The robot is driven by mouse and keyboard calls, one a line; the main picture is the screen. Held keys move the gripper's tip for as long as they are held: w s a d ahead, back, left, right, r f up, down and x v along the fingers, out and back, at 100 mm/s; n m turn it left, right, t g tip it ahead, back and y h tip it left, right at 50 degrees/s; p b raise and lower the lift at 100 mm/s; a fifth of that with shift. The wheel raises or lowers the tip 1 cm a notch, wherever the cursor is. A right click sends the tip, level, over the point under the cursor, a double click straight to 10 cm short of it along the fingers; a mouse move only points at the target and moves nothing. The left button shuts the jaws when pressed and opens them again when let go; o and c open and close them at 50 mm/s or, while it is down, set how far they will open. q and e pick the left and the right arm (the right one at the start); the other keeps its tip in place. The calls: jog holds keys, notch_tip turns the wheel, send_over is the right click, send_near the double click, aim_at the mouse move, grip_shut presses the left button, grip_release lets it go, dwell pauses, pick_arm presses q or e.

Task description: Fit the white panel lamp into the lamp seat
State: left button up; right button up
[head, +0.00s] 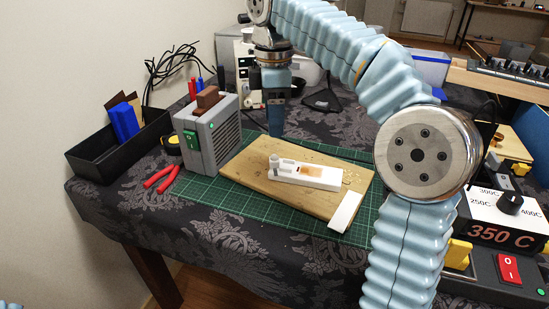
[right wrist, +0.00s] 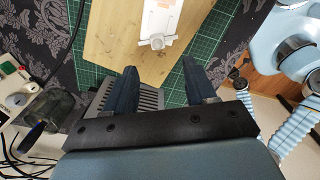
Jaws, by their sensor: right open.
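A white holder (head: 305,173) with a tan inset lies on the wooden board; it also shows in the right wrist view (right wrist: 160,18). A small white upright round piece (head: 274,161) stands at its left end. A flat white bar (head: 345,212) lies at the board's front right corner. I cannot tell for sure which white part is the lamp and which the seat. My right gripper (head: 275,132) points down beyond the board's far edge, apart from the white parts. In the right wrist view its fingers (right wrist: 158,68) are open and empty. My left gripper is out of view.
The wooden board (head: 245,167) lies on a green cutting mat (head: 235,200). A grey vented box (head: 228,130) with a green switch stands left of the board. Red-handled pliers (head: 162,178) and a black tray (head: 90,160) are further left. A 350 C unit (head: 500,225) stands at right.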

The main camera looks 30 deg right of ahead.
aim_at(272, 155)
jog(key=f, duration=0.9)
jog(key=shift+w+a, duration=0.15)
jog(key=shift+w, duration=0.15)
grip_shut()
